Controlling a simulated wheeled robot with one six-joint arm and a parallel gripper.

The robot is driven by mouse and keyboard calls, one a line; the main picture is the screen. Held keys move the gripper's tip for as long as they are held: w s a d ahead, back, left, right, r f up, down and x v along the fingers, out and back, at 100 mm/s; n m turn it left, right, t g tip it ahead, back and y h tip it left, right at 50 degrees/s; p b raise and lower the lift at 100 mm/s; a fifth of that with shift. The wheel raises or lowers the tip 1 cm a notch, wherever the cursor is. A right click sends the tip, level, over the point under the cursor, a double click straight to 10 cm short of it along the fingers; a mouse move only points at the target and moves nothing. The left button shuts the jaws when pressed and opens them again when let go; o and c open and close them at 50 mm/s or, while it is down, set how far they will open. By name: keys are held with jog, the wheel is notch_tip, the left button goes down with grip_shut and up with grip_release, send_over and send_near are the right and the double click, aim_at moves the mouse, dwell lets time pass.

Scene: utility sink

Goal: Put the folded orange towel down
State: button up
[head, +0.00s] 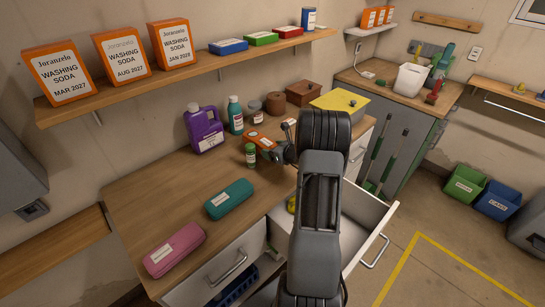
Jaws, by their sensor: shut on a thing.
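The folded orange towel (257,139), with a pale label, shows just left of my gripper (277,151) in the head view. My gripper is shut on it, over the back right part of the wooden counter. My wrist and the fingers hide part of the towel, and I cannot tell whether it touches the counter. A teal bundle (229,200) and a pink bundle (175,250), each with a white label, lie apart on the counter's front left.
A small green jar (250,155) stands close to the towel. A purple jug (203,129) and a teal bottle (235,115) stand behind. An open drawer (368,226) juts out below on the right. The counter (150,205) is clear around the middle left.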

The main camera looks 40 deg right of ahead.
jog(key=shift+f, duration=1.95)
jog(key=shift+f, duration=0.25)
jog(key=o, duration=1)
jog(key=shift+r, duration=0.1)
